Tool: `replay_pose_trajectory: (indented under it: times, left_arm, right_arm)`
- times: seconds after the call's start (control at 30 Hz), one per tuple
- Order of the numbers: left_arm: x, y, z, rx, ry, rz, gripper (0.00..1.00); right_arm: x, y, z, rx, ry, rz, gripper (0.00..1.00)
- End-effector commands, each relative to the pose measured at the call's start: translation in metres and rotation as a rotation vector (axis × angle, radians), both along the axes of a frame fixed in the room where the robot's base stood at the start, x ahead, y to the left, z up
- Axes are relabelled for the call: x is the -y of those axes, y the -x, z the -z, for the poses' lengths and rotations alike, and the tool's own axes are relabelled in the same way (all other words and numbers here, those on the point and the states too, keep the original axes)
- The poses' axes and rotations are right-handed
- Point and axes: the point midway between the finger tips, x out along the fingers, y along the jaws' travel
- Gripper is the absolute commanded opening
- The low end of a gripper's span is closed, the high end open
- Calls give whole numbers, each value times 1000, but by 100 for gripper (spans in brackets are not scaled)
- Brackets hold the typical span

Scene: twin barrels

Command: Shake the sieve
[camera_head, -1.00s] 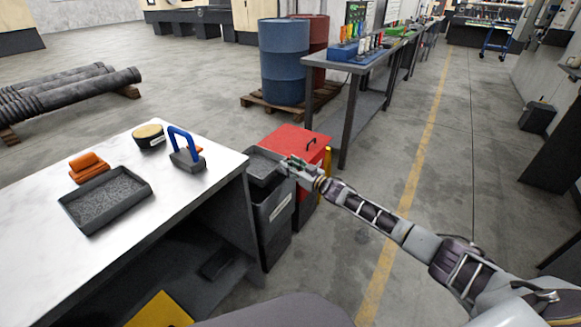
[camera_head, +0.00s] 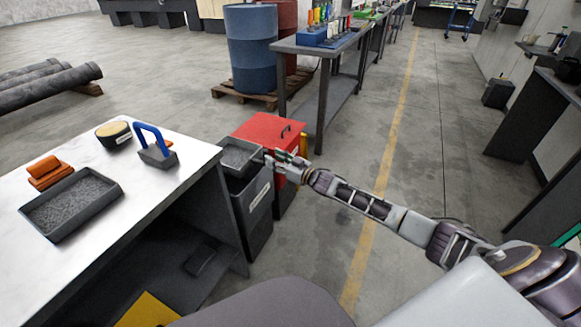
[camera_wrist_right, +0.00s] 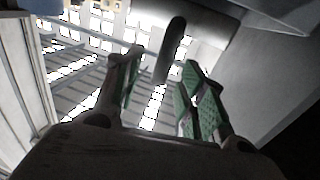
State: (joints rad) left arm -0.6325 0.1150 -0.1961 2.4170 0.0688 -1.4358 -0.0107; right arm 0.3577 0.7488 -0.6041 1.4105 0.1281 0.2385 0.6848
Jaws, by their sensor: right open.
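A dark rectangular sieve (camera_head: 239,156) with a grey inside sits on top of a black bin (camera_head: 254,205) beside the white table. My right gripper (camera_head: 273,165) is at the sieve's right side. In the right wrist view its green-padded fingers (camera_wrist_right: 160,88) are open. A dark rounded bar (camera_wrist_right: 172,48), which looks like the sieve's handle, shows between and beyond the fingertips. I cannot tell whether the fingers touch it. My left gripper is not in view.
The white table (camera_head: 132,192) on the left holds a dark tray of grey grit (camera_head: 110,204), a blue-handled tool (camera_head: 155,150), a round tub (camera_head: 113,132) and an orange block (camera_head: 47,170). A red cabinet (camera_head: 262,128) stands behind the bin.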

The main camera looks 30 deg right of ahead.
Motion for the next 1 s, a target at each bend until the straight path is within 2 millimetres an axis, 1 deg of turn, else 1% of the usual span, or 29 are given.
replay_pose_trajectory:
  times: [0.1, 0.7, 1.0]
  left_arm:
    - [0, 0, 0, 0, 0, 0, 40]
    - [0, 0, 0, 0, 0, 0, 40]
    - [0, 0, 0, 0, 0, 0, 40]
  right_arm:
    - [4, 9, 1, -2, 1, -1, 41]
    - [25, 48, 1, -2, 1, 2, 41]
    - [31, 60, -1, 0, 1, 1, 41]
